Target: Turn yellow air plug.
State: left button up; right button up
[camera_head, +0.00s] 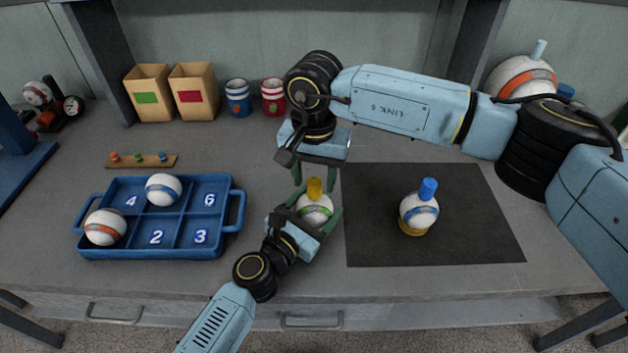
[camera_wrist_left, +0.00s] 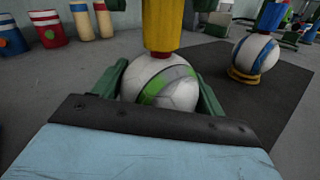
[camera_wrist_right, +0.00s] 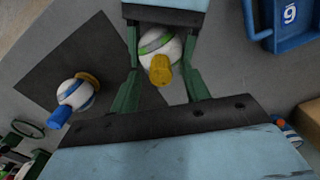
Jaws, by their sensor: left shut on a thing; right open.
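The yellow air plug (camera_head: 314,188) stands upright on top of a white ball with a green stripe (camera_head: 315,209). My left gripper (camera_head: 316,214) is shut on this ball from the front, one finger on each side, as the left wrist view (camera_wrist_left: 165,92) shows. My right gripper (camera_head: 315,180) is above, pointing down, its open fingers apart on either side of the yellow plug. In the right wrist view the yellow plug (camera_wrist_right: 161,70) sits between the right fingers (camera_wrist_right: 160,92), with gaps on both sides.
A white ball with a blue stripe (camera_head: 418,212) and blue plug stands on a yellow ring on the dark mat (camera_head: 468,235). A blue numbered tray (camera_head: 238,190) at left holds two balls. Boxes and cups stand at the back.

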jog(key=shift+f, duration=0.8)
jog(key=shift+c, duration=0.5)
jog(key=c, duration=0.9)
